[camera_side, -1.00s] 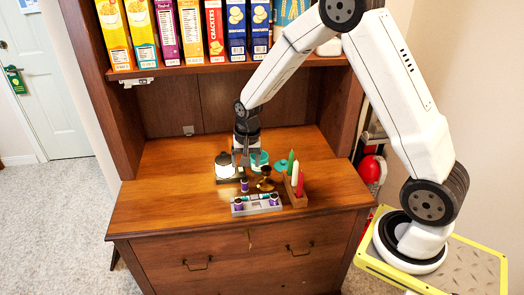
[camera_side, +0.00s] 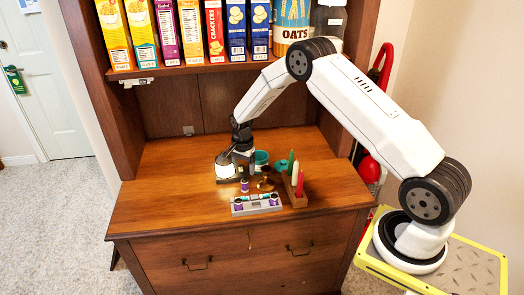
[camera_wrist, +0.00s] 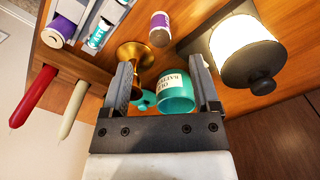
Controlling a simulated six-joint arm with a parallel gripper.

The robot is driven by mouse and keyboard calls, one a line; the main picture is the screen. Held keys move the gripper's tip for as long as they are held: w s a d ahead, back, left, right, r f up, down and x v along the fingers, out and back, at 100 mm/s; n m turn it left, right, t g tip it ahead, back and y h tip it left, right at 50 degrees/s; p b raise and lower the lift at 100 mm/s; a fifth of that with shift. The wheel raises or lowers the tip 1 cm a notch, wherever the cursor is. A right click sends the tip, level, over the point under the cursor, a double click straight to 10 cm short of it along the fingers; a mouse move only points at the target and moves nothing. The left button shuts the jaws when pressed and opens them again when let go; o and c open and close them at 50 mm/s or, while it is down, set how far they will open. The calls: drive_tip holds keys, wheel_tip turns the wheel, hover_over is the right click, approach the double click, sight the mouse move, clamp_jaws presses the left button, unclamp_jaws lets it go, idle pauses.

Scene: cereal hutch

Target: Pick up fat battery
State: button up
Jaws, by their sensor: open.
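A fat purple battery with a pale end (camera_side: 244,186) stands alone on the wooden desktop, behind the grey battery tray (camera_side: 257,210). The wrist view shows it beyond my fingertips (camera_wrist: 160,30), apart from them. My gripper (camera_side: 243,168) is open and empty, low over the desktop, behind the battery and beside the lit lamp. In the wrist view its two fingers (camera_wrist: 160,62) are spread, with a labelled teal cup (camera_wrist: 176,98) showing between them. Another purple battery (camera_wrist: 60,30) and a thin teal one (camera_wrist: 98,33) lie in the tray.
A lit lamp (camera_wrist: 246,45) stands close to the fingers' right in the wrist view. A brass holder (camera_wrist: 133,60) is near the left finger. A wooden rack (camera_side: 296,192) holds green, white and red candles. The desktop's left side is clear. Cereal boxes (camera_side: 190,30) line the shelf above.

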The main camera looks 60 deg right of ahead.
sight(244, 180)
drive_tip(key=shift+f, duration=1.2)
drive_tip(key=shift+f, duration=0.1)
drive_tip(key=shift+f, duration=2.45)
clamp_jaws()
